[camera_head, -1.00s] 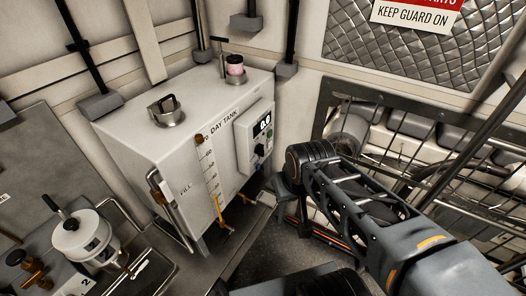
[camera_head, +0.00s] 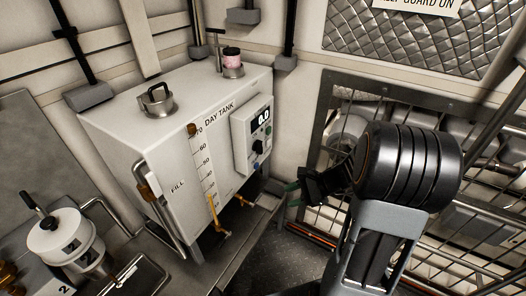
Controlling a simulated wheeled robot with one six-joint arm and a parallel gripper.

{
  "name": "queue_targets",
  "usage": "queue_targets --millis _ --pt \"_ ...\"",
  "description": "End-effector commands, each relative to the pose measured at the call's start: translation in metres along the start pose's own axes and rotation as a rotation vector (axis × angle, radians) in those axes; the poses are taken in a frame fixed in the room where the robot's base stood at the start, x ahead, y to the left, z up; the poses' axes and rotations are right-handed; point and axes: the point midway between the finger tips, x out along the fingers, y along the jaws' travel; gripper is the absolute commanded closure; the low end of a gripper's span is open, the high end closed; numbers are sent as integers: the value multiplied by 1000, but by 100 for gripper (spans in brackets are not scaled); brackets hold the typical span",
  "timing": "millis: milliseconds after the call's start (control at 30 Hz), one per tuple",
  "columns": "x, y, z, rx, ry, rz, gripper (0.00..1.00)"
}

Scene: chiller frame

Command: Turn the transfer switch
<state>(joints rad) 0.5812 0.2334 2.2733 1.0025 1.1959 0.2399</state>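The transfer switch appears to be the small black knob (camera_head: 258,147) on the grey control box (camera_head: 241,148), under a lit display (camera_head: 264,117) reading 0.0. A green button (camera_head: 268,130) sits to its right. The box is on the right face of the white day tank (camera_head: 165,160). My gripper (camera_head: 291,195) is to the right of the box and lower in the picture, apart from it and pointing left. Its two dark greenish fingertips look spaced apart with nothing between them. The switch is too small to read its position.
A mesh guard (camera_head: 480,190) with pipes behind it stands on the right, close behind my arm. A white canister (camera_head: 72,240) stands at the lower left. Floor shows between tank and guard.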

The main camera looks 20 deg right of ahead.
Motion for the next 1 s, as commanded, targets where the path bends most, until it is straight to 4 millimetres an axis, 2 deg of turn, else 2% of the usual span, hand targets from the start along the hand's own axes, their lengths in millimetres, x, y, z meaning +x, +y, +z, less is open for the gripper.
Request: queue_targets --millis 33,100,200,300,400,500,667,1000 --pt "1 -14 -14 124 -69 -104 61" --pt "-6 -37 -21 259 -165 -237 61" --pt "-18 -67 -23 389 -287 -386 61" --pt "-33 -92 -17 456 -386 -491 61" --pt "-45 -106 -10 498 -461 -555 61" --pt "-49 -113 -5 535 -515 -577 61" --pt "-37 -122 1 553 -526 -564 61" --pt "10 -162 21 551 -523 -563 61"
